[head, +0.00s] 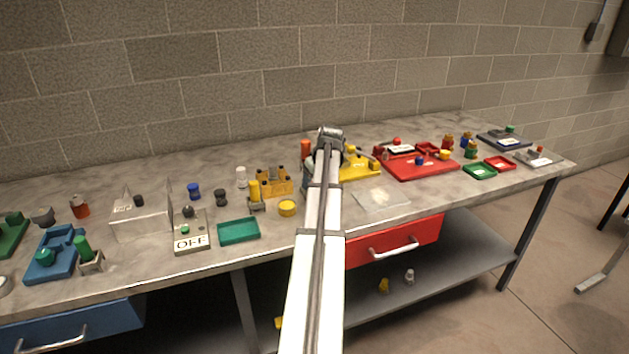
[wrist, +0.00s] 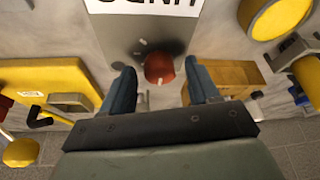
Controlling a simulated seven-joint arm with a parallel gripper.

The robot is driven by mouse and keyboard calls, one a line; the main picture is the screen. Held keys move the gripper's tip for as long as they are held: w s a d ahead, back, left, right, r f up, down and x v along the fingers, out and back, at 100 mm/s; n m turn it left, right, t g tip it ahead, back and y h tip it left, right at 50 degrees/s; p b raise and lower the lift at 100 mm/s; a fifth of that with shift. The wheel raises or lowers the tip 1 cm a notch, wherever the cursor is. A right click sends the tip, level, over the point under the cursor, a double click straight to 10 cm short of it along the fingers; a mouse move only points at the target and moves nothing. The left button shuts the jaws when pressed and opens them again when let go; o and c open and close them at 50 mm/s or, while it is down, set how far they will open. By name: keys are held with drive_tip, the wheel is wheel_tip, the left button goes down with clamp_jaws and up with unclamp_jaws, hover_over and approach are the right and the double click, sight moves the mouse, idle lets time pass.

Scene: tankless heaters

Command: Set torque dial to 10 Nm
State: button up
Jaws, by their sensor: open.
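In the wrist view a round red dial knob (wrist: 158,68) sits on a grey panel (wrist: 110,42) with small white marks around it. A white label (wrist: 145,4) with black letters is on the panel, upside down and cut off by the frame edge, so I cannot read it. My gripper (wrist: 160,76) is open, with one blue-grey finger on each side of the knob and a visible gap to each. I cannot tell the dial's setting. In the head view my arm hides this panel and the fingertips.
In the wrist view a yellow fixture (wrist: 50,78) is at left and a yellow block (wrist: 232,74) at right, close to the right finger. In the head view a red tray (head: 425,168), a green tray (head: 238,232) and an OFF panel (head: 192,238) stand on the crowded bench.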

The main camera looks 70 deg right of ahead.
drive_tip(key=shift+c, duration=0.3)
drive_tip(key=c, duration=1)
drive_tip(key=m, duration=0.2)
drive_tip(key=m+h, duration=0.1)
drive_tip(key=shift+w+a+m+g, duration=0.1)
drive_tip(key=shift+a+m+g, duration=0.1)
drive_tip(key=shift+m+g, duration=0.2)
drive_tip(key=m, duration=0.2)
drive_tip(key=m+g+h, duration=0.1)
drive_tip(key=m, duration=0.1)
drive_tip(key=shift+w+m+g, duration=0.15)
drive_tip(key=shift+m+g, duration=0.15)
drive_tip(key=shift+m, duration=0.1)
drive_tip(key=o, duration=1.1)
drive_tip(key=shift+c, duration=0.2)
